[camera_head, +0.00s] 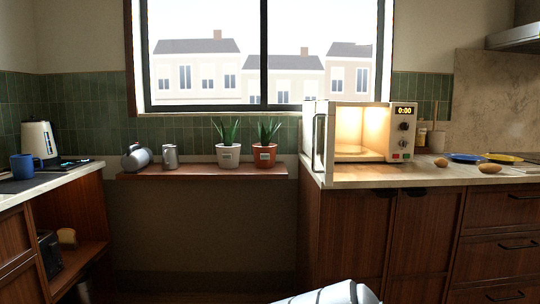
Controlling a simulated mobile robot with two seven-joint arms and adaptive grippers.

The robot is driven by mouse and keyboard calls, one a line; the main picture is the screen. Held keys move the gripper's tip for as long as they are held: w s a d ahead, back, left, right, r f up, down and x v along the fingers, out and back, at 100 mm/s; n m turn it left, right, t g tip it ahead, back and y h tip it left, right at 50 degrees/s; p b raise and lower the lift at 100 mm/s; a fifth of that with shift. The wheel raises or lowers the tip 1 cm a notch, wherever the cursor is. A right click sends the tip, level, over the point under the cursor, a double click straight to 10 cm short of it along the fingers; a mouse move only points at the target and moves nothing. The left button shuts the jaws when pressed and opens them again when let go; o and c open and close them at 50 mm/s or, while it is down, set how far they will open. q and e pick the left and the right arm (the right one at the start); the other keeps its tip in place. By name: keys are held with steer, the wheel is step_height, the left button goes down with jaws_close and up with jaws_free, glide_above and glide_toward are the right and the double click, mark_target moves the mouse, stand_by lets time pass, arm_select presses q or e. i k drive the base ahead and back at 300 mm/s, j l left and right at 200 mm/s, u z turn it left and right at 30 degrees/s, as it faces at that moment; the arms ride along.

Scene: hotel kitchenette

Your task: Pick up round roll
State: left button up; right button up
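Two small brown bread-like pieces lie on the right countertop, to the right of the microwave. One is a smaller, rounder roll (441,162). The other is a longer, oval roll (489,169) nearer the front edge. They are apart from each other, and nothing covers them. Neither of my grippers is in view. Only a white part of my own body shows at the bottom middle, well away from the rolls.
A microwave (311,140) stands on the right counter (400,174), its door open and its inside lit. Blue (466,157) and yellow (503,158) plates lie behind the rolls. Potted plants (228,154) stand on a low wooden shelf (200,173). A tan, bread-like piece (67,237) sits in the left cabinet.

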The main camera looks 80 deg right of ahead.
mark_target(440, 162)
steer(key=z, duration=3.8)
